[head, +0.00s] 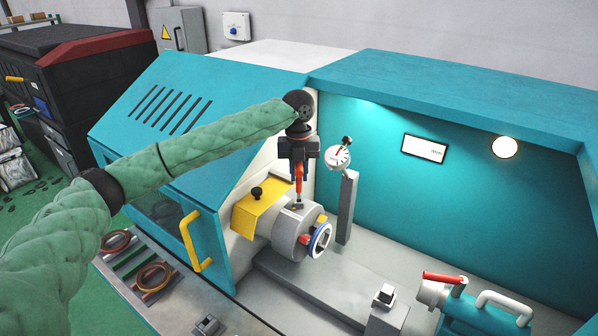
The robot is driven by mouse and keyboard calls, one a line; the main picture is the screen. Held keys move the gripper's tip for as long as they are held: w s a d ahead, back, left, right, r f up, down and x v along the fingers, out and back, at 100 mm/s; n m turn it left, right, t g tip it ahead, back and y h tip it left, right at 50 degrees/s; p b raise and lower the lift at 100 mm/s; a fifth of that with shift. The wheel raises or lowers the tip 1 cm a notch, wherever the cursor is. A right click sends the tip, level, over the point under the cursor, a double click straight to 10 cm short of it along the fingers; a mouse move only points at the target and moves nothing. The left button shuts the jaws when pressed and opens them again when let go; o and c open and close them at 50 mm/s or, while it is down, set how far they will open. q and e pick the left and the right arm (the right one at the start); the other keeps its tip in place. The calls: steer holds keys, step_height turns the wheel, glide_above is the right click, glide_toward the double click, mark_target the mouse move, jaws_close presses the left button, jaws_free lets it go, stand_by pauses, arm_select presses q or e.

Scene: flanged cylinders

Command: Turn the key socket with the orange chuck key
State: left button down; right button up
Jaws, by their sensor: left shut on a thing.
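My left gripper (298,163) points down above the lathe chuck and is shut on the orange chuck key (299,182). The key stands about upright, its lower end at the top of the grey chuck (289,236). The key socket is at or under the key's tip and too small to see clearly; I cannot tell how deep the key sits in it. A blue-rimmed flanged part (320,240) sits at the chuck's front face, with a red jaw beside it. My right gripper is not in view.
A yellow guard (258,207) stands open just left of the chuck. A dial gauge (338,157) on a grey post (346,208) is close on the right. The teal tailstock (470,312) is at lower right. The grey bed between is mostly clear.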

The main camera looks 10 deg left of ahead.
mark_target(300, 192)
arm_select(q)
steer(key=shift+f, duration=1.5)
stand_by(1.0)
steer(key=shift+f+n, duration=0.15)
steer(key=shift+n, duration=0.55)
steer(key=n, duration=0.5)
steer(key=shift+n, duration=1.9)
steer(key=shift+f+n+t, duration=0.15)
steer(key=shift+n+t, duration=0.15)
steer(key=shift+n, duration=1)
steer(key=shift+r, duration=0.25)
